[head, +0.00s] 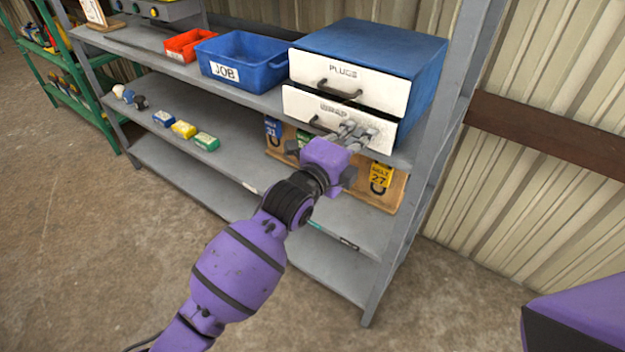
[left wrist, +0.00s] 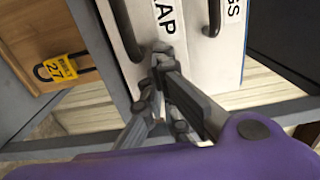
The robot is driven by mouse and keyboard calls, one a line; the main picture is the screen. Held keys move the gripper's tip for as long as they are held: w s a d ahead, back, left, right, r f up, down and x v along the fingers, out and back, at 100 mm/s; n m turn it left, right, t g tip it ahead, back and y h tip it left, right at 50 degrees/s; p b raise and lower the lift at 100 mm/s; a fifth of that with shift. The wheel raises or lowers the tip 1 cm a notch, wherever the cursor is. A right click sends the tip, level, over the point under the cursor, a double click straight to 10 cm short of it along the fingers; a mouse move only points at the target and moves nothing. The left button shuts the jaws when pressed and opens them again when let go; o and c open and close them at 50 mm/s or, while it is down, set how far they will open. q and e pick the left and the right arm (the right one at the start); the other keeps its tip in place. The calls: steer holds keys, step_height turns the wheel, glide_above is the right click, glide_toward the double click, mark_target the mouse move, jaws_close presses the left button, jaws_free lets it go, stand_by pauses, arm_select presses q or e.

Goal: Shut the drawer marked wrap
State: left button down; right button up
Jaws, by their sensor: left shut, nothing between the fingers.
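The drawer marked wrap (head: 300,107) is the lower of two white-fronted drawers in a blue cabinet (head: 412,52) on the upper shelf. Its front stands a little out, with a dark gap along its top edge. My left gripper (head: 360,131) is shut and empty, with its fingertips at the right part of that front, right of the handle. In the left wrist view the fingertips (left wrist: 160,52) appear at or touching the white front (left wrist: 190,62), just below the label; exact contact is unclear. My right gripper is out of view.
The upper drawer marked plugs (head: 378,87) looks shut. A blue job bin (head: 265,77) and a red bin (head: 183,46) stand left of the cabinet. A grey shelf post (head: 388,262) stands at right.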

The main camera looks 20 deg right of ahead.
mark_target(363, 128)
arm_select(q)
steer(key=x, duration=0.3)
steer(key=shift+d, duration=0.2)
steer(key=shift+r, duration=0.1)
steer(key=shift+a, duration=0.15)
